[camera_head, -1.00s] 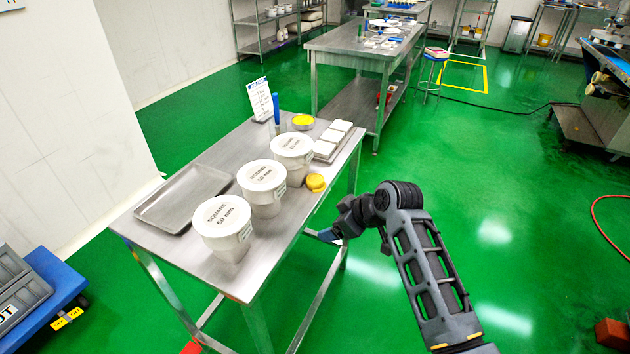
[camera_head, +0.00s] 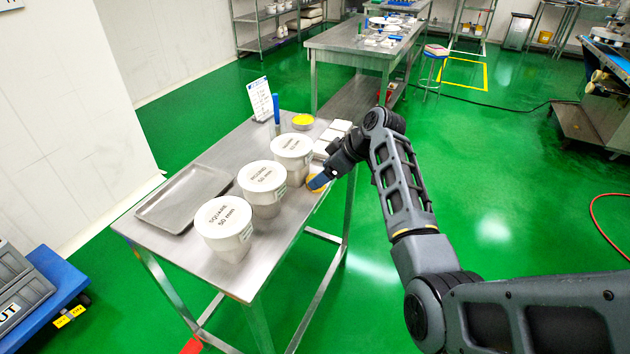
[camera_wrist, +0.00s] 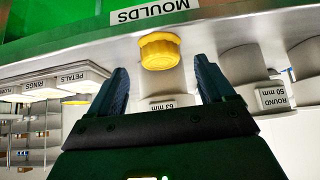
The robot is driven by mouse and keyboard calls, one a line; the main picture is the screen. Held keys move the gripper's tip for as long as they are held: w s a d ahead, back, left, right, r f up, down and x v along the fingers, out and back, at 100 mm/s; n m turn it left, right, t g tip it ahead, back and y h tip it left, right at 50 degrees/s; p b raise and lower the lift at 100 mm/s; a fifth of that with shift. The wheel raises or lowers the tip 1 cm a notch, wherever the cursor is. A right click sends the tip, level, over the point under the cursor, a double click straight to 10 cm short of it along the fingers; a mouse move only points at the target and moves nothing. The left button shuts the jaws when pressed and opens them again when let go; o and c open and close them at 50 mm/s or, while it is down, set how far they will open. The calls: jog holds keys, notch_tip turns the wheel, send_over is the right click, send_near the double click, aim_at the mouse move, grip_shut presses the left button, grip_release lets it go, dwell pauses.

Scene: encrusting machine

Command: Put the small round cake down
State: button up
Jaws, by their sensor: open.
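The small round cake (camera_wrist: 160,51) is yellow with a ridged side. It rests on the steel table by the edge, beside the white tubs. In the head view its yellow edge (camera_head: 318,187) shows at the right edge of the table, partly hidden by my gripper (camera_head: 318,182). In the wrist view my gripper (camera_wrist: 160,75) is open, with its two blue fingers apart. The cake is centred between the fingertip lines, around or just beyond the tips. I cannot tell whether the fingers touch it.
White lidded tubs (camera_head: 223,222) stand in a row on the table (camera_head: 262,272). An empty metal tray (camera_head: 182,200) lies to their left. A yellow dish (camera_head: 302,120), a blue upright item (camera_head: 276,108), a sign card (camera_head: 261,98) and white moulds (camera_head: 340,126) are at the back.

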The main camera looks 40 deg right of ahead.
jog(key=shift+x, duration=1.45)
jog(key=shift+c, duration=0.2)
jog(key=c, duration=1.2)
